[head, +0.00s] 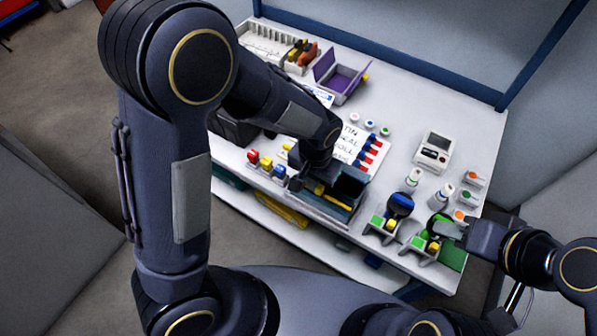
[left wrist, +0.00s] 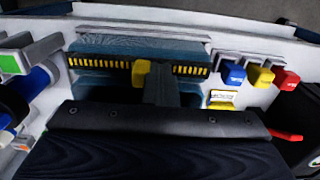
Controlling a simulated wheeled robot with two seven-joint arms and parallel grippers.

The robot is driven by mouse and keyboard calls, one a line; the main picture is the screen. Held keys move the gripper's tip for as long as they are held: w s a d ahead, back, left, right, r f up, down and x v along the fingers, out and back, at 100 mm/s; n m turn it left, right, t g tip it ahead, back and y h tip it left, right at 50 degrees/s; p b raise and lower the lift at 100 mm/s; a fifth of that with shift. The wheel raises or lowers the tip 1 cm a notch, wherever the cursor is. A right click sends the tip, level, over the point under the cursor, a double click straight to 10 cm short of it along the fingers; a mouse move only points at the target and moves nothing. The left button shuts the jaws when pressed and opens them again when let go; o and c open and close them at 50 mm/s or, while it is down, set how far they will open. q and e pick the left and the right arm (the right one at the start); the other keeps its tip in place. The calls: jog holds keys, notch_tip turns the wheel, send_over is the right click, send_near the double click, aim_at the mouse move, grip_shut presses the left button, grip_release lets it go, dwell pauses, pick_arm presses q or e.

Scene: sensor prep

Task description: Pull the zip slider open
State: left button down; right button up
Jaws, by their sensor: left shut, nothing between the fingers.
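The zip shows in the left wrist view as a dark strip with yellow teeth (left wrist: 100,62) across a blue fabric panel (left wrist: 140,46). Its yellow zip slider (left wrist: 140,73) sits near the middle, with teeth on both sides. My left gripper (left wrist: 160,88) is shut and empty, its dark fingers just to the right of the slider; I cannot tell whether they touch it. In the head view my left gripper (head: 325,180) is over the zip panel and hides part of it. My right gripper (head: 447,229) is at a green round item on the right; its jaw state is unclear.
Blue, yellow and red blocks (left wrist: 262,77) stand right of the panel in the left wrist view. In the head view, a lettered white sheet (head: 352,141), a purple open box (head: 343,78), a white device (head: 433,151) and small bottles (head: 413,179) occupy the bench.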

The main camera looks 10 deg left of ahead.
aim_at(333, 200)
pick_arm(q)
jog(key=shift+s+d, duration=0.4)
jog(key=shift+d, duration=0.7)
jog(key=shift+s+d, duration=0.35)
jog(key=shift+d, duration=0.7)
jog(key=shift+s+d, duration=0.4)
jog(key=shift+d, duration=0.7)
jog(key=shift+a, duration=0.2)
jog(key=shift+w+a+r, duration=0.1)
jog(key=shift+w+a, duration=0.05)
jog(key=shift+a, duration=0.15)
notch_tip(333, 200, up, 7)
jog(key=p, duration=0.5)
jog(key=shift+p, duration=0.4)
